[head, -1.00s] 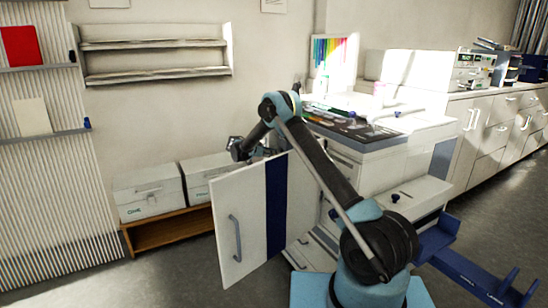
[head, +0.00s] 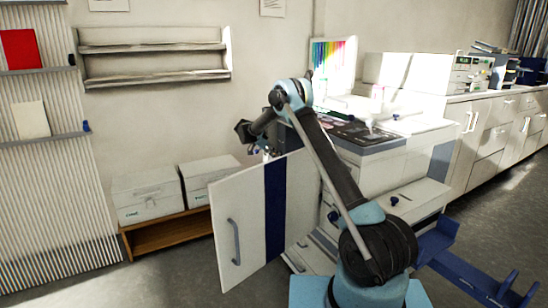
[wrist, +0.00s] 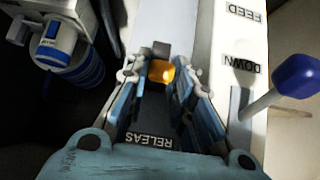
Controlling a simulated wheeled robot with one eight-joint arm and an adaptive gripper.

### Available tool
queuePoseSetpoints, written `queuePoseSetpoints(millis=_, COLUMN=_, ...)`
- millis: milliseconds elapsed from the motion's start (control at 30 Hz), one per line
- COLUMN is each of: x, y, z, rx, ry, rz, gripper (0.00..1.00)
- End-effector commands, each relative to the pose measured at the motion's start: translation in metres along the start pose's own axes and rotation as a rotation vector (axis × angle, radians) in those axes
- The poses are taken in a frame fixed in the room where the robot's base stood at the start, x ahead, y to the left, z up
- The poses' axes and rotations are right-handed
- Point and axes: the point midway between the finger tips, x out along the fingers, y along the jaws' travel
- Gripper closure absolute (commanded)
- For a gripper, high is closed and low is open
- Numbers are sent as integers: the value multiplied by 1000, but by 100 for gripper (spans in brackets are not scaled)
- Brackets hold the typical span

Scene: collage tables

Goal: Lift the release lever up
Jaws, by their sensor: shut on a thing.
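In the wrist view, my gripper (wrist: 160,80) has its two fingers closed in around a small orange piece (wrist: 161,73), which appears to be the end of the release lever. A panel label reading "RELEAS", upside down, shows between the fingers. The lever's shaft and pivot are mostly hidden by my fingers. In the head view, my gripper (head: 268,150) is small, just above and behind the top edge of the open white door, and its grip cannot be made out there.
A lever with a blue knob (wrist: 297,76) stands close to the right beside the "DOWN" label. A blue-and-white cylindrical part (wrist: 55,45) is at upper left. In the head view, the open door (head: 240,215) with a dark blue stripe stands in front of the machine (head: 390,150).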

Motion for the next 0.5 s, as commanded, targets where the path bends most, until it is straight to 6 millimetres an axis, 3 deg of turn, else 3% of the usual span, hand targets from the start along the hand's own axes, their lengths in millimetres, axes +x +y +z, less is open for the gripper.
queuePoseSetpoints(millis=67, x=-2, y=-4, z=-1, rx=-1, ry=3, rz=-10, gripper=100)
queuePoseSetpoints(millis=100, x=-2, y=-4, z=-1, rx=-1, ry=3, rz=-10, gripper=76)
queuePoseSetpoints(millis=133, x=-2, y=-4, z=-1, rx=-1, ry=4, rz=-10, gripper=70)
queuePoseSetpoints(millis=500, x=-6, y=-2, z=0, rx=-1, ry=3, rz=-6, gripper=70)
